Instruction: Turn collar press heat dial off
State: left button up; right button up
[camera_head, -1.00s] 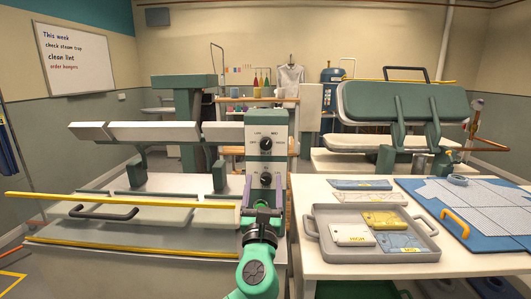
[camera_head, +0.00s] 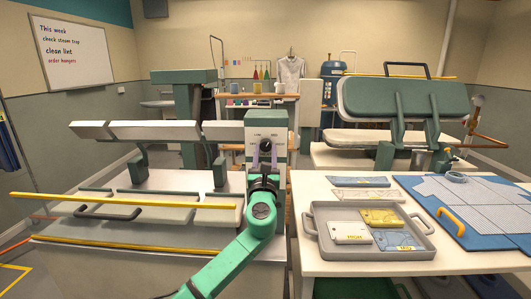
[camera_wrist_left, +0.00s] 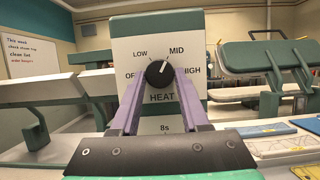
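The collar press control panel (camera_head: 267,124) is a white plate on a green post, left of the white table. Its black HEAT dial (camera_wrist_left: 159,73) has a white pointer turned up and slightly right, toward MID; OFF is at the left. The dial also shows in the head view (camera_head: 265,145). My left gripper (camera_wrist_left: 160,88) points at the panel, its two purple fingers apart on either side of the dial. I cannot tell whether they touch it. In the head view my left gripper (camera_head: 263,158) covers the lower dial. My right gripper is not in view.
The press's long white bucks (camera_head: 150,131) and a yellow rail (camera_head: 120,200) lie left of the panel. At right, a grey tray (camera_head: 375,254) with cards and a blue mat (camera_head: 490,235) lie on the white table. A green-topped press (camera_head: 400,97) stands behind.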

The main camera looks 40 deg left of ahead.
pick_arm(q)
grip_shut()
